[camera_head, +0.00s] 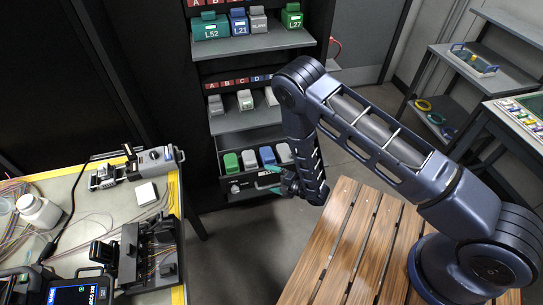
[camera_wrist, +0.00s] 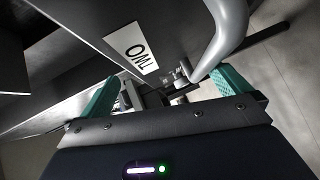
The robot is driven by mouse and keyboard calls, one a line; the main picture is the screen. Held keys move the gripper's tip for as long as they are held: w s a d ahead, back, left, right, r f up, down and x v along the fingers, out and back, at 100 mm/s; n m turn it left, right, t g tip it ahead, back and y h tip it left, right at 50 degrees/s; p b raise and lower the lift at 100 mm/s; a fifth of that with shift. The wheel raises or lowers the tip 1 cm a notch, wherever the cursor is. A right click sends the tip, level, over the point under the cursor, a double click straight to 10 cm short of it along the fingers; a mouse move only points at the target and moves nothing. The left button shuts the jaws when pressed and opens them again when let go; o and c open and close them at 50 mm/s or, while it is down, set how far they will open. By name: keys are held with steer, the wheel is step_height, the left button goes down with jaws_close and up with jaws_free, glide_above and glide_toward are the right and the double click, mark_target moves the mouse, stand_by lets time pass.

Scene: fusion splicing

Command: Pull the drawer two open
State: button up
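Drawer two shows in the wrist view as a dark grey front with a white label (camera_wrist: 131,47) reading TWO, upside down. Its grey curved handle (camera_wrist: 232,30) is at the upper right. In the wrist view my gripper (camera_wrist: 168,90) is open, its teal fingers wide apart. The near end of the handle lies between the fingers, closer to the right one; I cannot tell whether they touch. In the head view my gripper (camera_head: 271,180) is at the front of the lowest tier (camera_head: 240,196) of the dark cabinet, partly hiding it.
Green, white and blue modules (camera_head: 267,156) stand in the lowest tier. The middle (camera_head: 235,122) and upper tiers (camera_head: 262,43) jut out above it. A slatted wooden table (camera_head: 345,235) is at front right, a cluttered workbench (camera_head: 85,185) at left. Bare floor lies between them.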

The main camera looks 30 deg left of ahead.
step_height(320, 180, up, 7)
steer(key=w+a, duration=0.1)
steer(key=shift+w+y, duration=0.3)
step_height(320, 180, up, 3)
steer(key=shift+s+d+f, duration=0.1)
steer(key=shift+d+f, duration=0.05)
steer(key=c, duration=1.1)
steer(key=shift+o, duration=0.2)
steer(key=shift+s+r, duration=0.15)
steer(key=shift+r, duration=1.2)
steer(key=shift+s+r, duration=0.15)
steer(key=shift+r, duration=1.2)
